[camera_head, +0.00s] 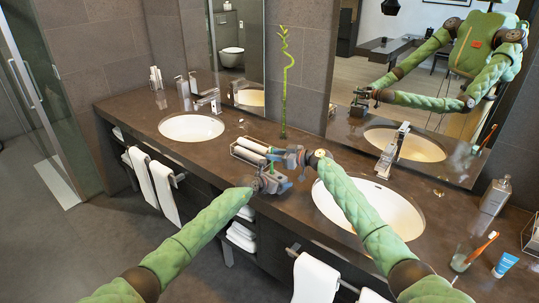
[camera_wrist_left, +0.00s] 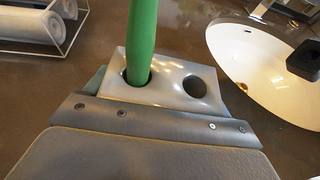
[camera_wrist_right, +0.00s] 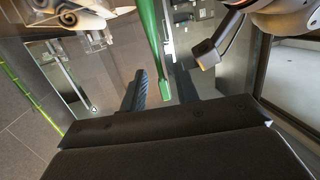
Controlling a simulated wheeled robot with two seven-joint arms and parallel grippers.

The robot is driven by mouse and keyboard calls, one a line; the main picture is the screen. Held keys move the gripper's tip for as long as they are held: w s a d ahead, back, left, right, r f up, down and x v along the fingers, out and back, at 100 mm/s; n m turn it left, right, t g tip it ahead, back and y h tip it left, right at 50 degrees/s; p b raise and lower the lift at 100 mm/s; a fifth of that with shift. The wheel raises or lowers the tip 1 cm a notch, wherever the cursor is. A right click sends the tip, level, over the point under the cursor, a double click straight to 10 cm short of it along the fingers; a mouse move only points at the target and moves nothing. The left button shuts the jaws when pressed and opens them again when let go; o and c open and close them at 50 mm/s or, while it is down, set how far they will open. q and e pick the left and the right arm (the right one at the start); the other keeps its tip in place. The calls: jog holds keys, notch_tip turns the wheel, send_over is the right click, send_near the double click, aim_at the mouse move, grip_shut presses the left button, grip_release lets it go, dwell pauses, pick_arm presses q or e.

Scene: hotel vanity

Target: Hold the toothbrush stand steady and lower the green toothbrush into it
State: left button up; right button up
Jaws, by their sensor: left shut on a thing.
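The pale grey toothbrush stand (camera_wrist_left: 172,88) has two holes and sits on the dark counter between the two basins. My left gripper (camera_head: 272,182) is shut on it. The green toothbrush (camera_wrist_left: 142,40) stands in the stand's left hole in the left wrist view, and the right hole is empty. How deep the brush sits is hidden. My right gripper (camera_head: 294,157) is just above and beside the stand. In the right wrist view its fingers (camera_wrist_right: 160,92) are apart, with the green brush (camera_wrist_right: 152,45) showing between and beyond them, apparently untouched.
A wire rack with rolled towels (camera_head: 250,149) stands behind the stand. Basins lie left (camera_head: 191,128) and right (camera_head: 370,208). A bamboo stalk (camera_head: 284,85) rises at the mirror.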

jog(key=v, duration=0.9)
jog(key=shift+d+f, duration=0.1)
jog(key=shift+f, duration=0.05)
pick_arm(q)
jog(key=o, duration=1)
